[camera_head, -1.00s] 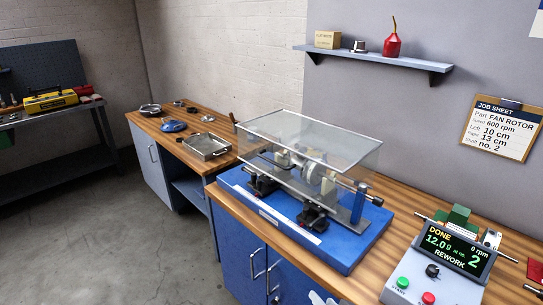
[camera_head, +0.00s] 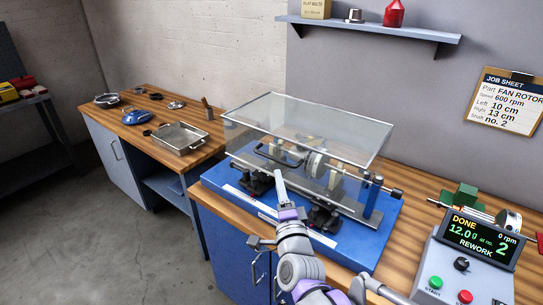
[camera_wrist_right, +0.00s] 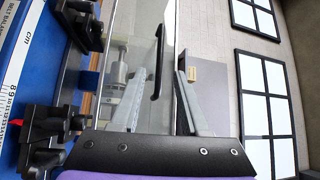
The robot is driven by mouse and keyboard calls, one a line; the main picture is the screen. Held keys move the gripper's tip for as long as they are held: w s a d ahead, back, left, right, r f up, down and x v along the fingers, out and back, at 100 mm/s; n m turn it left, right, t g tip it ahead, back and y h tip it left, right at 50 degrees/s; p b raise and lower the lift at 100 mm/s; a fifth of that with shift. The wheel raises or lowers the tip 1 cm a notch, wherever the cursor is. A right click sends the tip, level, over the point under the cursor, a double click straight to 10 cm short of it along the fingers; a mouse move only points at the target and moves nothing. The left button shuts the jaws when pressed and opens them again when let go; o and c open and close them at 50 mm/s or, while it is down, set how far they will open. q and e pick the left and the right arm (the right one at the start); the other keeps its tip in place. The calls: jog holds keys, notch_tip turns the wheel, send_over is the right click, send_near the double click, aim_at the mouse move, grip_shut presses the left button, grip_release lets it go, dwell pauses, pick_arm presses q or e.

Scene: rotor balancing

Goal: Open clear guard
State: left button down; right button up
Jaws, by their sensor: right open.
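The clear guard (camera_head: 335,118) is a transparent box lowered over the rotor (camera_head: 316,163) on the blue balancing machine (camera_head: 222,178). Its black handle (camera_head: 273,155) is on the front face. My right gripper (camera_head: 280,180) reaches up from the bottom of the head view and is in front of the guard, just below the handle. In the right wrist view the right gripper (camera_wrist_right: 160,85) is open, and the handle (camera_wrist_right: 158,62) appears between its two fingers, seemingly ahead of the tips. Contact cannot be told. My left gripper is not in view.
Black supports (camera_head: 327,216) stand on the machine near my arm. A metal tray (camera_head: 180,139) lies on the left bench. A shelf (camera_head: 370,28) is on the wall behind.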

aim_at(274, 159)
jog(key=p+x, duration=0.1)
jog(key=x, duration=0.9)
grip_shut()
dwell(1.2)
